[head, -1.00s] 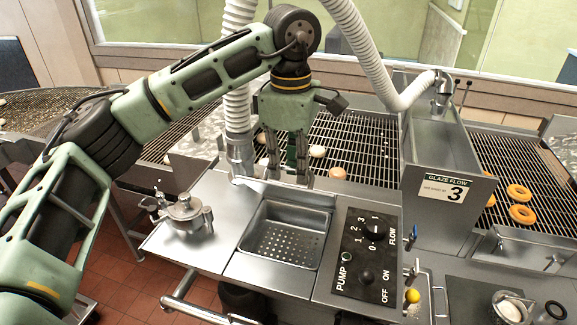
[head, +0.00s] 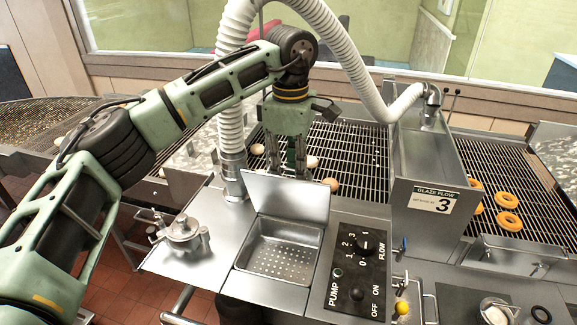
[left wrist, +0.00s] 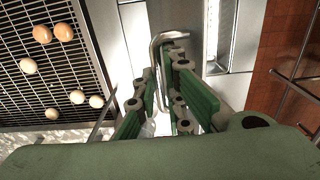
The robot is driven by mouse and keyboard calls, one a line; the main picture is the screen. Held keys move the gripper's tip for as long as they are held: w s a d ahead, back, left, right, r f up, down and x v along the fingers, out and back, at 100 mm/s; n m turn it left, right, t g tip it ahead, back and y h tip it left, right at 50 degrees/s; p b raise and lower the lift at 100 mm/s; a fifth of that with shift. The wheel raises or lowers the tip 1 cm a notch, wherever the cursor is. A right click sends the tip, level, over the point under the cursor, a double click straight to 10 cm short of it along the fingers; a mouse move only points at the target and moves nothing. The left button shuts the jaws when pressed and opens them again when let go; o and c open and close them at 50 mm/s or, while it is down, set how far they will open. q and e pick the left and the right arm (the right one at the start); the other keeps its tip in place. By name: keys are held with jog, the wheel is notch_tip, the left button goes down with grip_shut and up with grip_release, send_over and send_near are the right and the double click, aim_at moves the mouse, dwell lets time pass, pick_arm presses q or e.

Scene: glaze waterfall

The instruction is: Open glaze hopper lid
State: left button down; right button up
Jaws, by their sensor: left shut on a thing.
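The glaze hopper lid (head: 287,197) is a plain metal plate. It stands raised, roughly upright, at the back edge of the hopper basin (head: 243,262), whose perforated floor is uncovered. My left gripper (head: 286,168) reaches down behind the lid, and the lid hides its fingertips in the head view. In the left wrist view its green-padded fingers (left wrist: 172,98) are closed around a bent metal bar handle (left wrist: 158,42). My right gripper is in neither view.
A control panel (head: 357,270) with knobs sits right of the basin, and a clamped metal fitting (head: 183,232) sits left. A white corrugated hose (head: 230,135) rises close beside my left gripper. A wire conveyor (head: 358,150) with doughnuts runs behind.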

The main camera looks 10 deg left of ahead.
pick_arm(q)
jog(key=w+f+p, duration=0.1)
jog(key=w, duration=0.7)
jog(key=shift+d+f+p, duration=0.15)
jog(key=shift+p, duration=0.15)
jog(key=c, duration=1.7)
grip_release()
notch_tip(320, 180, up, 9)
jog(key=shift+s+r, duration=0.1)
jog(key=shift+s, duration=0.05)
